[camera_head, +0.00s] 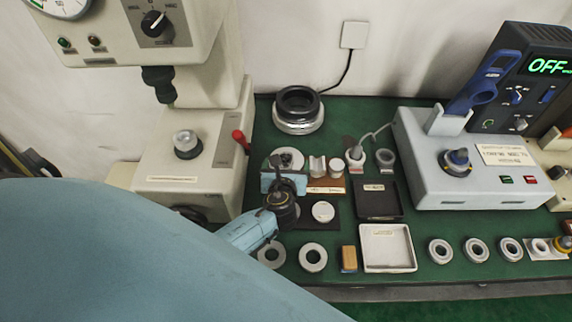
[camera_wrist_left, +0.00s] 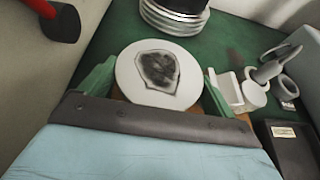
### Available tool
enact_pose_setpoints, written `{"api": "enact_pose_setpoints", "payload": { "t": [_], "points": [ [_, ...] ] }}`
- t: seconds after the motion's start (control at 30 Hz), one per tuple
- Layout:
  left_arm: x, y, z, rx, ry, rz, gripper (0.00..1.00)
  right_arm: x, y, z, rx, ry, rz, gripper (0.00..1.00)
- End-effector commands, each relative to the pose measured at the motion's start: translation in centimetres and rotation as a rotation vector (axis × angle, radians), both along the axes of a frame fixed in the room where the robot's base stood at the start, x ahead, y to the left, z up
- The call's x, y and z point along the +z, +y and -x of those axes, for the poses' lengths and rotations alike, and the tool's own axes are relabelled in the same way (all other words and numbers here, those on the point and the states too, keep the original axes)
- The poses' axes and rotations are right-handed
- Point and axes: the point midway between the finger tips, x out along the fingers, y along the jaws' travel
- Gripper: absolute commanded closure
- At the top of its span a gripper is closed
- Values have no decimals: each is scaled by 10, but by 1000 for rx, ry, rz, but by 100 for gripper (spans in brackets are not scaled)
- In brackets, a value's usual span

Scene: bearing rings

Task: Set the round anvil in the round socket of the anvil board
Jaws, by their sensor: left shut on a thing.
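My left gripper (camera_head: 285,172) comes in from the left and is shut on the round anvil (camera_head: 288,157), a pale disc with a dark patch on its face. In the left wrist view, the anvil (camera_wrist_left: 185,83) sits between the green fingers of the gripper (camera_wrist_left: 158,95). The brown anvil board (camera_head: 327,187) shows just right of the gripper and bears a notched block (camera_head: 317,166) and a short cylinder (camera_head: 336,167). The gripper hides the board's left part and the socket there. I cannot tell whether the anvil touches the board. My right gripper is out of view.
A stack of dark and shiny rings (camera_head: 298,111) stands behind the gripper. A press with a red lever (camera_head: 241,141) is at left. A grey handled tool (camera_head: 356,154), black tray (camera_head: 378,212) and white tray (camera_head: 387,262) are at right. Several bearing rings lie along the front.

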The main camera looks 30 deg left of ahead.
Motion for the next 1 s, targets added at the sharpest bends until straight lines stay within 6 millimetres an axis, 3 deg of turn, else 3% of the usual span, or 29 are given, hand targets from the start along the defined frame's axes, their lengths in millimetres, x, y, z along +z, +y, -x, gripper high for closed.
{"api": "enact_pose_setpoints", "payload": {
  "t": [1.0],
  "points": [
    [-23,0,-1,-1,-4,-3,54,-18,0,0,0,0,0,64]
  ]
}}
